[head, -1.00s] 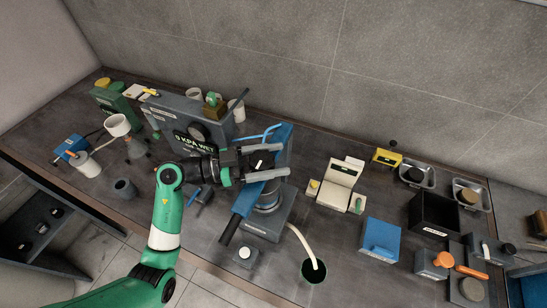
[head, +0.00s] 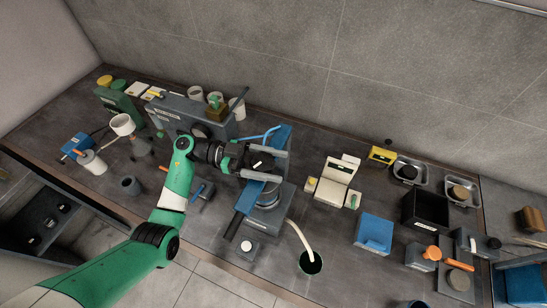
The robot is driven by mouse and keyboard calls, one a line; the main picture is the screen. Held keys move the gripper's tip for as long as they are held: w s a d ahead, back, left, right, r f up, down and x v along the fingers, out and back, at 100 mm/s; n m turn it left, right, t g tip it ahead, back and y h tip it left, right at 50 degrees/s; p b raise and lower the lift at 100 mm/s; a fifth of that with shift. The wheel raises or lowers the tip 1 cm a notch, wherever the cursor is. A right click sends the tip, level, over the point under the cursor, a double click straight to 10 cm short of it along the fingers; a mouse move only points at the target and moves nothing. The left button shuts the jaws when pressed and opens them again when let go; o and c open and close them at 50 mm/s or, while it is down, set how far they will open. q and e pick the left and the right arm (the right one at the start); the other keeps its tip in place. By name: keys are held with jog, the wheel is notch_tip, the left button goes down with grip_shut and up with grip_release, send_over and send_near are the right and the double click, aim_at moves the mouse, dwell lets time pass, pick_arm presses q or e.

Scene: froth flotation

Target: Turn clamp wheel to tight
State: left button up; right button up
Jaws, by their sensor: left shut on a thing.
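The flotation machine has a blue column (head: 281,140) on a grey base (head: 272,222), with a round metal vessel (head: 267,198) low in front of the column. My left gripper (head: 284,166) lies across the front of the column, its two grey fingers pointing right, one above the other. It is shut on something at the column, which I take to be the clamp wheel. The wheel is hidden by the fingers and the gripper body, so its position cannot be read. My right gripper is not in view.
A pale hose runs from the machine into a dark green cup (head: 311,262). A grey panel box (head: 181,116) stands behind my left arm. A cream instrument (head: 334,184) and a blue box (head: 374,233) stand to the right.

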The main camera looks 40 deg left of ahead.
pick_arm(q)
jog(key=m+g+b, duration=0.1)
jog(key=m+g+h+b, duration=0.1)
jog(key=g, duration=0.1)
jog(key=m+g+h+b, duration=0.1)
jog(key=shift+s+d+f+g, duration=0.15)
jog(key=shift+s+f+g, duration=0.05)
jog(key=shift+s+g, duration=0.1)
jog(key=shift+s+r+m+g+h+b, duration=0.1)
jog(key=shift+m+g+h+b, duration=0.05)
jog(key=shift+m+g+b, duration=0.4)
jog(key=shift+s+r+m+g+h+b, duration=0.15)
jog(key=shift+m+g+b, duration=0.2)
jog(key=shift+g+b, duration=0.25)
